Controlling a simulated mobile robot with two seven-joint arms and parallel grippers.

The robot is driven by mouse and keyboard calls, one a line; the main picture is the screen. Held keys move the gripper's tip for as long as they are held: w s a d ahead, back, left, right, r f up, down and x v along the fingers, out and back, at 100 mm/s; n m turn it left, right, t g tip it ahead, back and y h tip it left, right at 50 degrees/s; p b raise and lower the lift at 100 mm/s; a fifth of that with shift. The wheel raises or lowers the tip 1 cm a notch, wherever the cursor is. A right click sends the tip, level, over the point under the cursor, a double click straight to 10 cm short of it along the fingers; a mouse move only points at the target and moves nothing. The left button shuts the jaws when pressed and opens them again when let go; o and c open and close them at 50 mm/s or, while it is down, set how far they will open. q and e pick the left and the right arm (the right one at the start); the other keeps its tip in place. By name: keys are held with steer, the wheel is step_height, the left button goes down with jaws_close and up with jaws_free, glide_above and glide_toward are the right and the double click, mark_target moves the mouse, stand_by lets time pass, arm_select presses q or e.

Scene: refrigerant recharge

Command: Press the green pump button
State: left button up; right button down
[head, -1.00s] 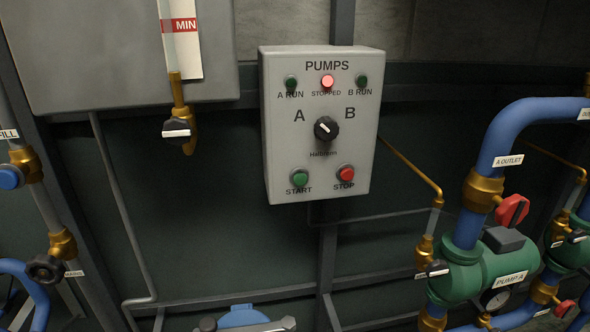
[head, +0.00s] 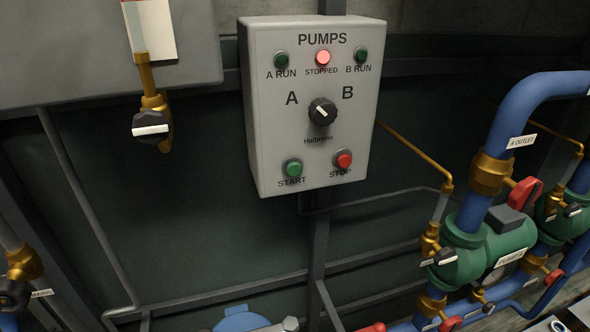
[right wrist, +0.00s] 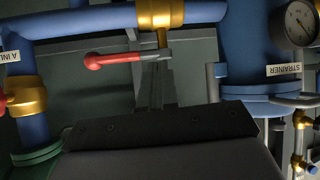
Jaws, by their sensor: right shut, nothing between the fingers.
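The green pump button (head: 293,169), labelled START, sits at the lower left of the grey PUMPS panel (head: 262,120) in the head view. It is clear of any gripper. The red STOP button (head: 343,160) is to its right. The black selector knob (head: 322,111) is between A and B, its white mark slanting to the upper left. The STOPPED lamp (head: 323,57) glows red; both RUN lamps are dark green. My right gripper (right wrist: 157,75) shows as dark, shut fingers in the right wrist view, with pipes beyond and no panel there. My left gripper is in neither view.
Blue pipes (head: 533,100) and a green pump (head: 470,255) stand right of the panel. A brass valve (head: 153,115) hangs at the left. In the right wrist view, a red-handled lever (right wrist: 110,60) and a gauge (right wrist: 301,22) show. The space before the panel looks clear.

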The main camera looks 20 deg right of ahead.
steer(key=w+a+r+n+t+y+b, duration=0.1)
steer(key=w+r+n+t+y+b, duration=0.15)
steer(key=w+r+n+t, duration=0.8)
steer(key=a+r+n+g+y+b, duration=0.1)
steer(key=r+n+y, duration=0.4)
steer(key=r, duration=0.6)
steer(key=a+r+n+y+b, duration=0.2)
steer(key=a+r+n+y, duration=0.2)
steer(key=r+n, duration=0.4)
step_height(320, 180, up, 4)
steer(key=shift+f+g+y+b, duration=0.1)
steer(key=shift+g+y+b, duration=0.3)
steer(key=shift+y, duration=0.15)
steer(key=shift+w+n+t, duration=0.1)
steer(key=shift+n+t, duration=0.15)
glide_toward(294, 168)
steer(key=w+a+r, duration=0.2)
steer(key=a+r, duration=0.2)
steer(key=shift+r, duration=0.15)
steer(key=shift+w, duration=0.15)
